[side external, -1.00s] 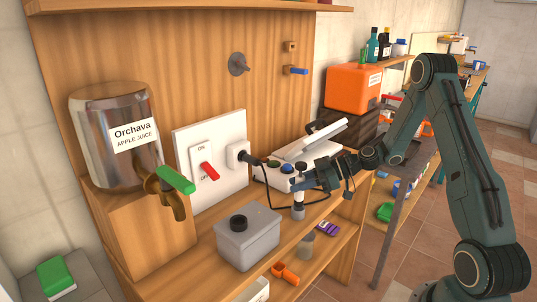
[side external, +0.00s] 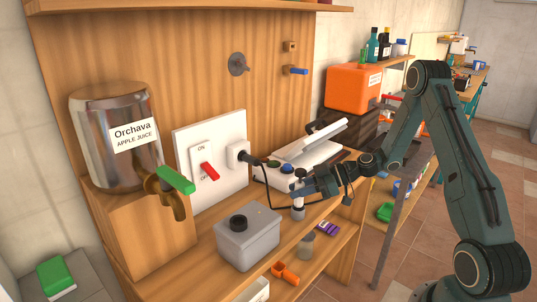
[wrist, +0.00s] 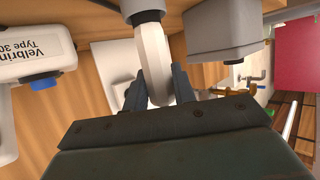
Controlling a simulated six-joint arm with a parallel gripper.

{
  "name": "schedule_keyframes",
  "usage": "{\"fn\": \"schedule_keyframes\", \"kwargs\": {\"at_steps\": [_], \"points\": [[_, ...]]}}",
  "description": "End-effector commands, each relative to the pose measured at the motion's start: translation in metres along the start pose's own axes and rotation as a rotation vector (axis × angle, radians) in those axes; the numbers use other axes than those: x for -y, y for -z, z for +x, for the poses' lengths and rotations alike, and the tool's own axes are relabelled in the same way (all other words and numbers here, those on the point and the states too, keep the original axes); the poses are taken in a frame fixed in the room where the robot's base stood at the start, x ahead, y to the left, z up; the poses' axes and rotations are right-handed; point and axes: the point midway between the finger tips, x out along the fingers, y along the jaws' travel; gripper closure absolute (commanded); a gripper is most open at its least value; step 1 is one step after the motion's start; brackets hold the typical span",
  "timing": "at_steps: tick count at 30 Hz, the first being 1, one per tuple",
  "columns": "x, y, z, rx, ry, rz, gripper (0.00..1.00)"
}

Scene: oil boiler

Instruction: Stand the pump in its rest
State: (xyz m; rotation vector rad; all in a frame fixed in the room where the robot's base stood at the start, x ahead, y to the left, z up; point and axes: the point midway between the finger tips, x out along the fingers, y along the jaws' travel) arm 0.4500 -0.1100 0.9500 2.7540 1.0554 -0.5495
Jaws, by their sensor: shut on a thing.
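The pump (side external: 299,202) is a slim, pale, upright cylinder near the front edge of the wooden bench. My gripper (side external: 300,188) is shut around its upper part. In the wrist view the pale pump (wrist: 153,55) stands between the fingers of my gripper (wrist: 157,88). A grey collar shows around the pump's lower end at the top of that view. I cannot tell whether this collar is the rest or part of the pump, nor whether the pump is fully seated. The fingers hide part of the pump.
A grey box with a black cap (side external: 247,238) stands left of the pump. A white device (side external: 300,165) stands behind it, with a dark cable nearby. The wall panel with a red switch (side external: 209,172) and the juice tank (side external: 117,140) are farther left. A lower shelf holds small items.

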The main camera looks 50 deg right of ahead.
Motion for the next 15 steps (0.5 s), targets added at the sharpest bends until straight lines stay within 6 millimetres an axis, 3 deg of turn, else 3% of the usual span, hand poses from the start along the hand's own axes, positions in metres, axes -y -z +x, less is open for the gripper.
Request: {"fn": "schedule_keyframes", "kwargs": {"at_steps": [15], "points": [[-0.0002, -0.0101, 0.0043, -0.001, 0.0, 0.001, 1.0]]}}
